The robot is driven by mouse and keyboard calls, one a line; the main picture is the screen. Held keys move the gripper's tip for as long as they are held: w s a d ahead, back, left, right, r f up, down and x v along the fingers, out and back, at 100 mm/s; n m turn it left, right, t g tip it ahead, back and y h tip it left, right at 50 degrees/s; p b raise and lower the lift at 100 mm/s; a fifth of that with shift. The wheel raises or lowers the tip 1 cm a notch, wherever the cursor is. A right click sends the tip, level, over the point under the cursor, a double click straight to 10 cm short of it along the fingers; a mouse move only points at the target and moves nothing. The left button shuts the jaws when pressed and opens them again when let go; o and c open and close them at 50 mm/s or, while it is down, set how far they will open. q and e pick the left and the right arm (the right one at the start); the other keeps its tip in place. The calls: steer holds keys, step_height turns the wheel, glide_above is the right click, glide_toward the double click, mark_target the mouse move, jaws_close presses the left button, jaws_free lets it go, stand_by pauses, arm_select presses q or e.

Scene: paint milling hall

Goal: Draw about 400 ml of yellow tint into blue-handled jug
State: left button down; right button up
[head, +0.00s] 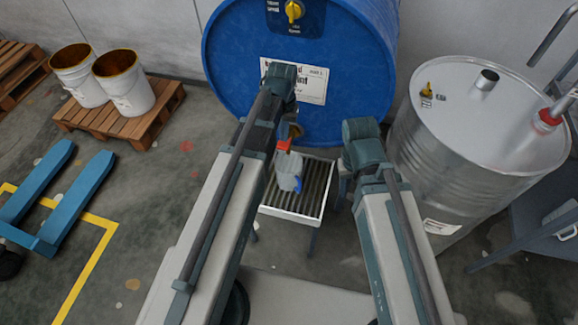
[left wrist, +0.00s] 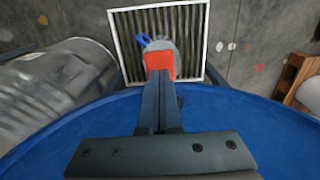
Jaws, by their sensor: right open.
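The grey jug (head: 287,174) with a blue handle (head: 299,184) stands over the slatted tray below the front of the blue drum (head: 230,60). In the left wrist view the jug (left wrist: 168,46) is partly hidden behind a red tap lever (left wrist: 159,61). The lever also shows in the head view (head: 284,146), just above the jug. My left gripper (left wrist: 161,80) has its fingers together at the lever; I cannot tell whether they touch it. My right gripper (head: 346,182) is mostly hidden by its arm, right of the tray, apart from the jug. The liquid level is not visible.
The slatted tray (head: 303,213) has a pale rim. A silver drum (head: 475,130) stands close on the right. Two white buckets (head: 125,92) sit on a wooden pallet (head: 165,103) at left, near a blue pallet jack (head: 75,195). Floor between is clear.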

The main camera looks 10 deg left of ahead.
arm_select(q)
steer(key=shift+f+b, duration=2)
steer(key=shift+f, duration=0.1)
steer(key=shift+r, duration=0.1)
stand_by(3.3)
step_height(320, 180, up, 7)
steer(key=p, duration=0.7)
steer(key=shift+r, duration=0.15)
steer(key=s+d+m+y, duration=0.1)
steer(key=s+d+m, duration=0.2)
steer(key=s+d, duration=0.7)
steer(key=s, duration=0.4)
steer(key=shift+s+d, duration=0.2)
steer(key=shift+d, duration=0.05)
